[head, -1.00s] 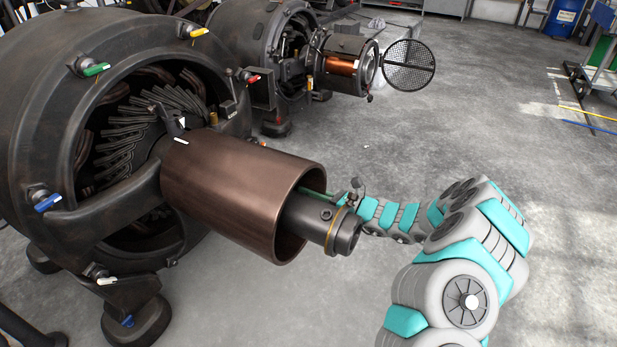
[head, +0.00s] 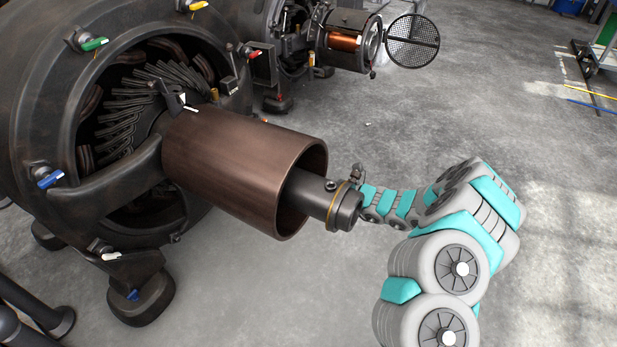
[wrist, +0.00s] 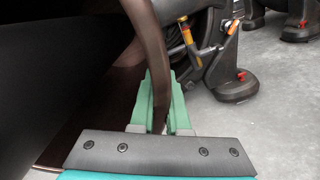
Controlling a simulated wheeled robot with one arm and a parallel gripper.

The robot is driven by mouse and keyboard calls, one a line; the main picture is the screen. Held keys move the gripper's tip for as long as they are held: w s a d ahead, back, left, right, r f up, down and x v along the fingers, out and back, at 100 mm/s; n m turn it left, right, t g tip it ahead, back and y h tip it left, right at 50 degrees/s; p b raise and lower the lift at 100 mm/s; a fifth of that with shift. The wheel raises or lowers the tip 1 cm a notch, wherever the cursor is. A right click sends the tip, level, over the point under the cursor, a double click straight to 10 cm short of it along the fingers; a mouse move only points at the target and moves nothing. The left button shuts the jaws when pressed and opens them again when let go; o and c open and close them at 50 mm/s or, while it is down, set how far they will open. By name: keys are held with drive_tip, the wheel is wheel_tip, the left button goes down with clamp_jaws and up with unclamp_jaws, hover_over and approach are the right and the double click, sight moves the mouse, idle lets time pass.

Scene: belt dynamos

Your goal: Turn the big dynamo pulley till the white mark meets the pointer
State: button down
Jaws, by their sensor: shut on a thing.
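The big pulley (head: 240,165) is a brown, coppery cylinder on the near dynamo's shaft (head: 335,203). Its short white mark (head: 191,109) is at the top of the pulley's dynamo-side end. The dark pointer (head: 174,98) stands just left of the mark; a small gap seems to separate them. In the wrist view, the green fingers of my gripper (wrist: 162,90) are shut on the pulley's thin rim (wrist: 143,22), one finger on each side. In the head view, my fingers are hidden behind the shaft end and pulley.
The near dynamo's dark housing (head: 30,110) fills the left, with coloured taps around it. A second dynamo with an open mesh cover (head: 412,40) stands behind.

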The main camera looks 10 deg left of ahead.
drive_tip(key=c, duration=0.9)
unclamp_jaws()
drive_tip(key=v, duration=0.8)
